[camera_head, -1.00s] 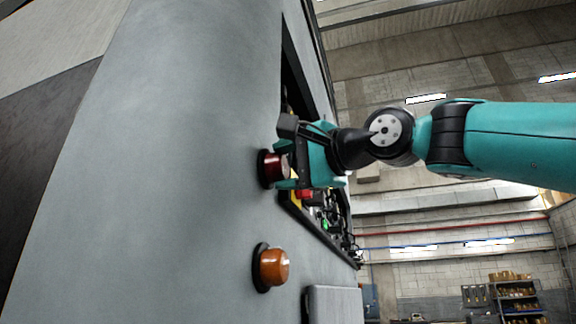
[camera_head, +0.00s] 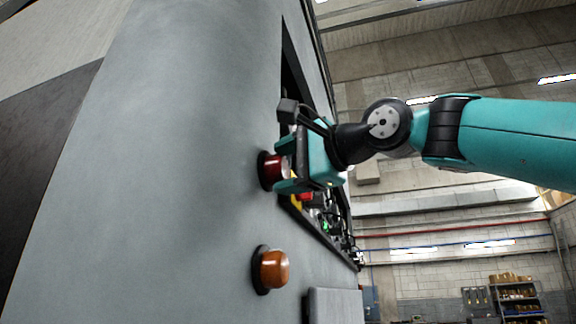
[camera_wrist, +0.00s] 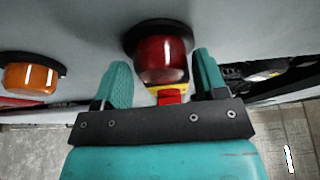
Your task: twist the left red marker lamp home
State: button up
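The left red marker lamp (camera_head: 274,170) sits on a black round base on the grey coach panel, above an amber lamp. It also shows in the wrist view (camera_wrist: 162,56), at the top middle. My gripper (camera_head: 287,167) is at the red lamp, with one finger on either side of it. In the wrist view my gripper's fingers (camera_wrist: 163,72) straddle the lamp, and narrow gaps seem to show beside its lens. The gripper looks open around the lamp. The lamp's seating against the panel cannot be judged.
The amber lamp (camera_head: 273,269) stands below the red one, and at the left in the wrist view (camera_wrist: 30,76). A grey flap (camera_head: 334,305) sticks out below. Shelving (camera_head: 517,300) stands far behind.

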jog(key=shift+o, duration=1.1)
jog(key=b+v, duration=0.3)
jog(key=v, duration=1.4)
jog(key=shift+s, duration=0.2)
jog(key=shift+d+r, duration=0.1)
